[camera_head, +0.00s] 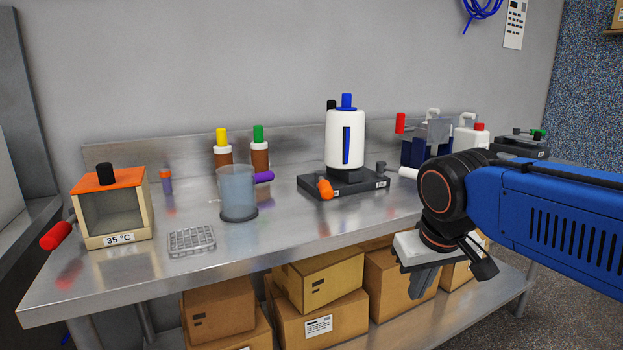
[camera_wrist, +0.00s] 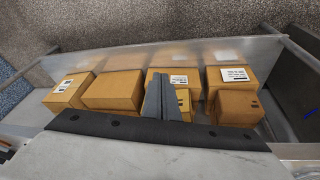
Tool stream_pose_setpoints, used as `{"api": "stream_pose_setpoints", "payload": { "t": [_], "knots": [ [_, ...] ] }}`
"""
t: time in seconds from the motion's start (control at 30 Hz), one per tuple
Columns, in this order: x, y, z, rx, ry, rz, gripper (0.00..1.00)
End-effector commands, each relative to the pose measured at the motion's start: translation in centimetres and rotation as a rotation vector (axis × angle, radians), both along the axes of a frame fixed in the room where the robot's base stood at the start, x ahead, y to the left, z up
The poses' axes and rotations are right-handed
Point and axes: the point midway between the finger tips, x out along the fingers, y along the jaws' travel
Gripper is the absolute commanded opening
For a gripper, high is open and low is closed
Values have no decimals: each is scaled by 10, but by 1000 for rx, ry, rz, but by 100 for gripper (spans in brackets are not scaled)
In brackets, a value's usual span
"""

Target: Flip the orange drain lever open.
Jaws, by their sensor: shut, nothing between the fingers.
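The orange drain lever (camera_head: 325,189) sticks out at the front of a dark base (camera_head: 352,188) on the steel bench. A white cylindrical vessel (camera_head: 345,138) with a blue stripe and blue cap stands upright on that base. My gripper (camera_head: 425,283) is shut and empty in front of the bench edge, pointing down, to the right of and lower than the lever. In the wrist view my gripper's fingers (camera_wrist: 160,98) are together over the cardboard boxes below; the lever is not in that view.
A clear beaker (camera_head: 237,190) with a purple handle stands left of the base. An orange-topped box (camera_head: 112,205) with a red handle is at the bench's left. Brown bottles (camera_head: 260,155) stand behind. Cardboard boxes (camera_head: 318,283) fill the lower shelf. The bench front before the lever is clear.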

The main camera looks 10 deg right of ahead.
Motion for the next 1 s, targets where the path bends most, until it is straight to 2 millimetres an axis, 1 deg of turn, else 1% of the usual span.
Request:
{"api": "stream_pose_setpoints", "payload": {
  "t": [0.03, 0.2, 0.37, 0.57, 0.77, 0.97, 1.0],
  "knots": [
    [12, 6, 12, -10, 7, 4, 0],
    [45, 20, 49, -52, 26, -2, 0],
    [77, 39, 82, -92, 36, -13, 0],
    [115, 67, 119, -141, 39, -36, 0],
    [149, 102, 153, -191, 33, -64, 0],
    [180, 143, 183, -238, 15, -102, 0],
    [185, 153, 188, -247, 12, -109, 0]
  ]
}}
